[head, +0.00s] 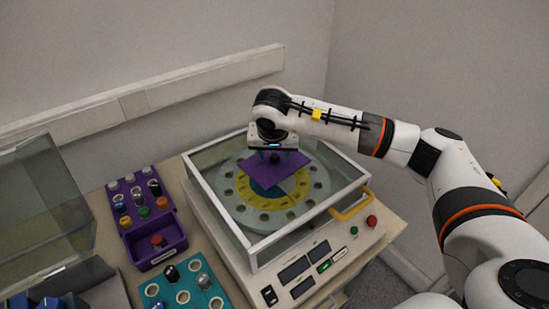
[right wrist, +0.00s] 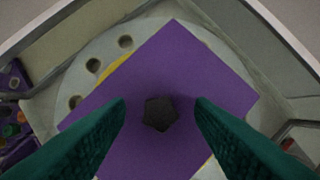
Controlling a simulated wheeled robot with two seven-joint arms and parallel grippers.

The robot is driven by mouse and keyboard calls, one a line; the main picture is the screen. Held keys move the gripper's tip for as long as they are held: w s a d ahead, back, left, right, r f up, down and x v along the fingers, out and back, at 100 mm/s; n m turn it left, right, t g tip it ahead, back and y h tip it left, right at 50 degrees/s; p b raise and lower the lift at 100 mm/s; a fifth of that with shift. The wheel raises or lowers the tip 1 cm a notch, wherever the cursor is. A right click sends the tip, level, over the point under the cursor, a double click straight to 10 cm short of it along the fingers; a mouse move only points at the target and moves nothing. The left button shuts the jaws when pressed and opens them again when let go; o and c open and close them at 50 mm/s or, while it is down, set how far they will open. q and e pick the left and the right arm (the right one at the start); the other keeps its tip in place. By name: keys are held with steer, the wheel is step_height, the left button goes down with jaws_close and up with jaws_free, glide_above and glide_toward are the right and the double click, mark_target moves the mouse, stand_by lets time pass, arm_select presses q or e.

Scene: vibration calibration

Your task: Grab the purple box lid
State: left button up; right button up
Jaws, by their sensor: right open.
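The purple box lid (head: 262,172) is a flat square plate over the round disk of the glass-walled machine. In the right wrist view the lid (right wrist: 190,70) fills the middle, with a dark pentagonal knob (right wrist: 159,113) at its centre. My right gripper (head: 274,157) points down above the lid. Its teal fingers (right wrist: 160,108) are open, one on each side of the knob, with gaps between them and it. Whether the fingertips reach down to knob height is unclear. My left gripper is out of view.
The machine's clear walls (head: 222,222) surround the disk (head: 308,205). A yellow handle (head: 352,206) and buttons are at its right and front. A purple box (head: 148,225) with several knobs and a teal rack (head: 190,285) stand to the left.

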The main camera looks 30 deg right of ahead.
steer(key=shift+f, duration=0.25)
jaws_close()
steer(key=shift+w+r, duration=0.1)
steer(key=shift+r, duration=0.05)
